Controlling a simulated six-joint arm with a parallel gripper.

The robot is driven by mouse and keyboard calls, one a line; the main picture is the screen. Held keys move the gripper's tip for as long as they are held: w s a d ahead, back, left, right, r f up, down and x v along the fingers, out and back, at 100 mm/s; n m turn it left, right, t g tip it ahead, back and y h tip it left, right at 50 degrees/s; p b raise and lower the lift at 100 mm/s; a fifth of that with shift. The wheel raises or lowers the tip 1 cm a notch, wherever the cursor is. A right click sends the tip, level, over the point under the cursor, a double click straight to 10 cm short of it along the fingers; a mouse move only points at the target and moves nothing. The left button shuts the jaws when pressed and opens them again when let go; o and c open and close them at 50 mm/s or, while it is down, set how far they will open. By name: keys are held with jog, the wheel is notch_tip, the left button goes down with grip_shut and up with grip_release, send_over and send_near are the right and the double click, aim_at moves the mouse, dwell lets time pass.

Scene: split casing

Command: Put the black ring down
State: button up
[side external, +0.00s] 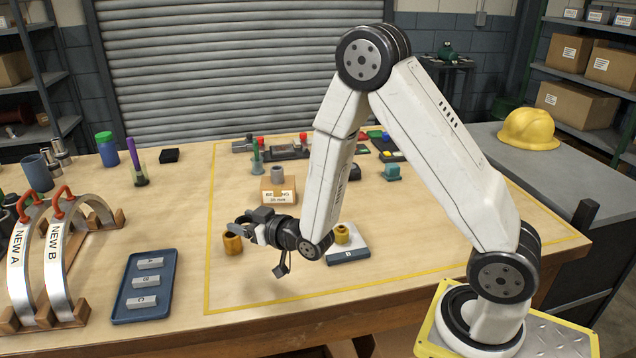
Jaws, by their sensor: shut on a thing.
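My gripper (252,232) is in the middle left of the yellow-outlined area, pointing left and apparently above the table. It is shut on what seems to be the black ring, which I cannot clearly separate from the dark jaws. An amber-brown bushing (233,245) shows just below and left of the fingertips. I cannot tell whether they touch.
A white block marked B with a gold bushing (342,234) stands right of my gripper. A blue tray (128,311) and the NEW A and NEW B arches (62,262) lie left. The front table area is clear.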

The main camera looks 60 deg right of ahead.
aim_at(250, 219)
jog(key=shift+s, duration=0.1)
jog(key=s, duration=0.1)
jog(key=s+r, duration=0.2)
jog(key=s, duration=0.1)
dwell(0.3)
jog(key=shift+w, duration=0.15)
dwell(0.7)
jog(key=w+m+h, duration=0.1)
jog(key=m+h, duration=0.1)
jog(key=h, duration=0.1)
jog(key=shift+w+a+m+h, duration=0.3)
jog(key=shift+w+a, duration=0.05)
jog(key=s+a+f+m+g+h, duration=0.3)
jog(key=a+m+g+h, duration=0.1)
jog(key=m+h, duration=0.2)
jog(key=shift+s+a+g+h, duration=0.25)
jog(key=shift+a+g+h, duration=0.15)
jog(key=shift+h, duration=0.5)
